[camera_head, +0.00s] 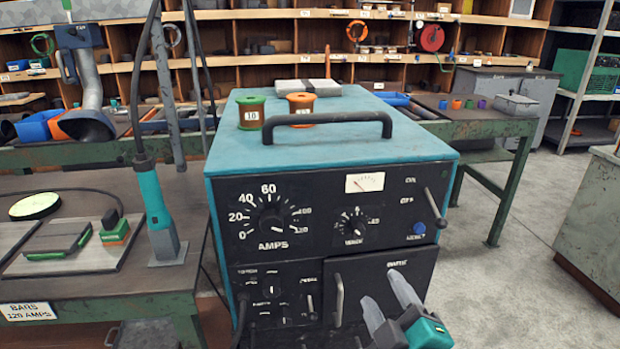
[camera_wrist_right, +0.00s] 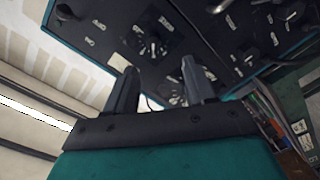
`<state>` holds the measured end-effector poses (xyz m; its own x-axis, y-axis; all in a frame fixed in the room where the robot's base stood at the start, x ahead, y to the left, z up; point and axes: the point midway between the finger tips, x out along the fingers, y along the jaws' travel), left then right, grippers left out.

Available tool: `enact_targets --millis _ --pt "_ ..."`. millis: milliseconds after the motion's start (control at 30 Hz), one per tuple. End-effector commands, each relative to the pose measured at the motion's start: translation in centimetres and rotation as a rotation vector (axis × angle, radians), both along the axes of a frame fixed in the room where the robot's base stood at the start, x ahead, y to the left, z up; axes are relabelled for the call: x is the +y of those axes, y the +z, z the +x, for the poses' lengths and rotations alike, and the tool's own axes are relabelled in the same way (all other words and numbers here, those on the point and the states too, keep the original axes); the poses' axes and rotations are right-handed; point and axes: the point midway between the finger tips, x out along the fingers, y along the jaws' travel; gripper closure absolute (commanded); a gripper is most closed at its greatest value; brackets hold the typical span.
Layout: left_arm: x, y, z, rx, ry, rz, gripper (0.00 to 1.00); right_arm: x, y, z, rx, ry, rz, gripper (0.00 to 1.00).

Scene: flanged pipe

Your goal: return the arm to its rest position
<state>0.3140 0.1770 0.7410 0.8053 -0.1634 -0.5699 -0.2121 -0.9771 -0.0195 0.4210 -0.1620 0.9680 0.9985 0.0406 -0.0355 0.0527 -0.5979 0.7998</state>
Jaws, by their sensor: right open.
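My right gripper (camera_head: 390,306) is at the bottom right of the head view, in front of the lower right part of a teal welding machine (camera_head: 330,110). Its two grey fingers are apart with nothing between them. In the right wrist view the gripper (camera_wrist_right: 157,90) also shows open and empty, with the machine's dark front panel (camera_wrist_right: 150,40) beyond the fingertips. I cannot tell the exact gap between the fingers and the panel. My left gripper is in neither view.
A workbench (camera_head: 60,300) with a torch (camera_head: 158,215) and small parts stands at the left. A black handle (camera_head: 328,120) and two spools (camera_head: 250,112) are on top of the machine. Another bench (camera_head: 490,125) stands behind at the right. Concrete floor (camera_head: 500,290) is clear at the right.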

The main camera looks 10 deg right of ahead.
Motion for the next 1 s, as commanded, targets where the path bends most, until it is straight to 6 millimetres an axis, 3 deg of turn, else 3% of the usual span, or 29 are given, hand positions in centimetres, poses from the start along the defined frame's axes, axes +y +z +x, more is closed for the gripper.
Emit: enact_targets --millis 167,300,433,600,1000 --pt "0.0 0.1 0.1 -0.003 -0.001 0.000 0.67 -0.3 -8.3 -1.9 0.238 0.007 0.209 0.46" --pt "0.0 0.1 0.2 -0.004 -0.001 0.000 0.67 -0.7 -15.4 -5.1 0.436 -0.028 0.448 0.46" --pt "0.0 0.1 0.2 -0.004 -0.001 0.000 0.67 -1.1 -19.8 -8.2 0.556 -0.084 0.640 0.46" --pt "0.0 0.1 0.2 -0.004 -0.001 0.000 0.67 -1.5 -22.5 -10.4 0.622 -0.138 0.778 0.46" --pt "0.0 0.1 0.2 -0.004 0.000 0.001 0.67 -1.5 -22.7 -10.7 0.628 -0.143 0.798 0.46"
